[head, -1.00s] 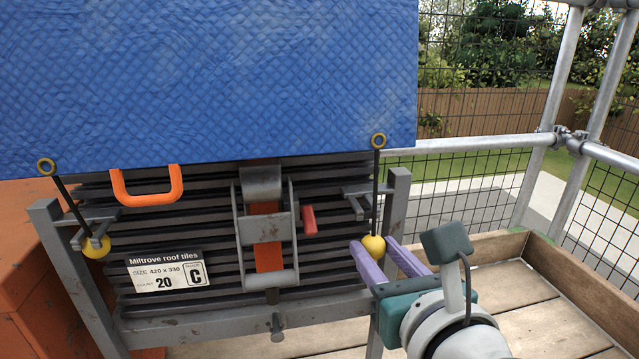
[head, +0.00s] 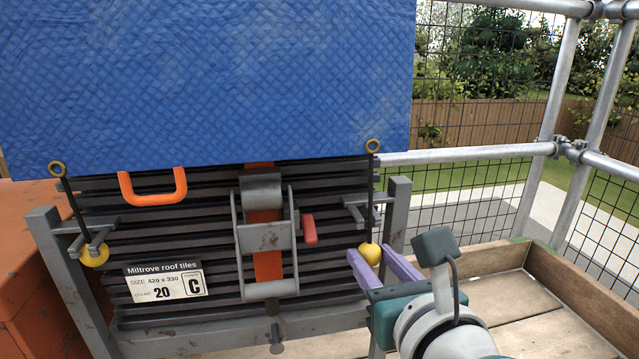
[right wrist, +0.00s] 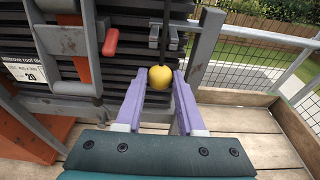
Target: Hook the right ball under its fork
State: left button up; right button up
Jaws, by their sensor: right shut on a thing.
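The right ball (head: 370,253) is yellow and hangs on a black cord (head: 371,190) from the right eyelet (head: 372,146) of the blue tarp (head: 210,80). My right gripper (head: 380,259), with purple fingers, is shut on this ball; the right wrist view also shows the ball (right wrist: 160,77) between the fingertips. The grey right fork (head: 358,205) sticks out above the ball, and the cord runs down close beside its prongs. In the head view the ball is below the fork's level. I cannot tell whether the cord lies between the prongs. My left gripper is not in view.
The left yellow ball (head: 95,256) sits at the left fork (head: 92,236) on its cord. Grey frame posts (head: 397,215) flank the stacked dark tiles (head: 335,260). Wooden decking (head: 510,300) lies right.

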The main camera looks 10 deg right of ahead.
aim_at(375, 258)
jog(key=shift+w+f+b, duration=0.2)
jog(key=shift+w+b, duration=0.1)
jog(key=shift+w, duration=1.25)
jog(key=shift+r+p, duration=0.95)
jog(key=shift+p, duration=0.1)
jog(key=o, duration=1.5)
